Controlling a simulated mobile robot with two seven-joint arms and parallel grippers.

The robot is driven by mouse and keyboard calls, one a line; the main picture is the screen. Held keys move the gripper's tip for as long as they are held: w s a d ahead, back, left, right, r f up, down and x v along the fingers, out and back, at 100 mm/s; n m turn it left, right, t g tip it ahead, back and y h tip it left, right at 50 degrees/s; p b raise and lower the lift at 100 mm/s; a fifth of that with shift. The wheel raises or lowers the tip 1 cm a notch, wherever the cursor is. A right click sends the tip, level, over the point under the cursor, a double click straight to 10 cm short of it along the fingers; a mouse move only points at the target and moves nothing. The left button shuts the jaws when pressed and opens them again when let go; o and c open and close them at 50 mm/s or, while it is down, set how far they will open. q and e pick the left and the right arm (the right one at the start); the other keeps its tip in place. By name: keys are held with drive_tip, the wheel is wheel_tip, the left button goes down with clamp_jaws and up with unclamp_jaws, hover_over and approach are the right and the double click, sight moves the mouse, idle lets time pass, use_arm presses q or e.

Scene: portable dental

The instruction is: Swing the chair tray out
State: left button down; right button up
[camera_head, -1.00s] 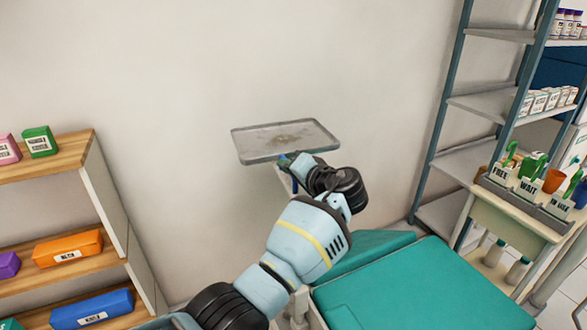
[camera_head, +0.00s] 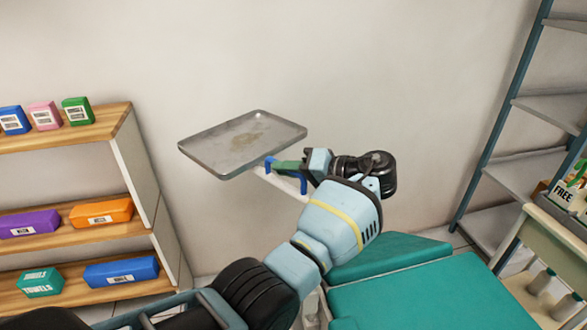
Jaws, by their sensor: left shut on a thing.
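The chair tray (camera_head: 215,150) is a grey metal rectangle with a raised rim, in the middle of the head view in front of the wall. A pale support arm (camera_head: 283,182) shows beneath its near right corner. My left gripper (camera_head: 278,166) is at that corner, shut on the tray's handle, which is mostly hidden by the fingers. The teal chair (camera_head: 420,290) lies below and to the right. My right gripper is not in view.
A wooden shelf (camera_head: 75,134) with labelled boxes stands at left. A metal rack (camera_head: 535,105) and a cream cart (camera_head: 530,235) with a FREE holder stand at right. Bare wall lies behind the tray.

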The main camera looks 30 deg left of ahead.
use_arm(q)
drive_tip(key=shift+s+a+f+n+g, duration=0.15)
drive_tip(key=shift+s+n+g, duration=0.45)
drive_tip(key=shift+g, duration=0.4)
drive_tip(key=c, duration=1.5)
unclamp_jaws()
drive_tip(key=shift+o, duration=0.2)
drive_tip(key=shift+w, duration=0.15)
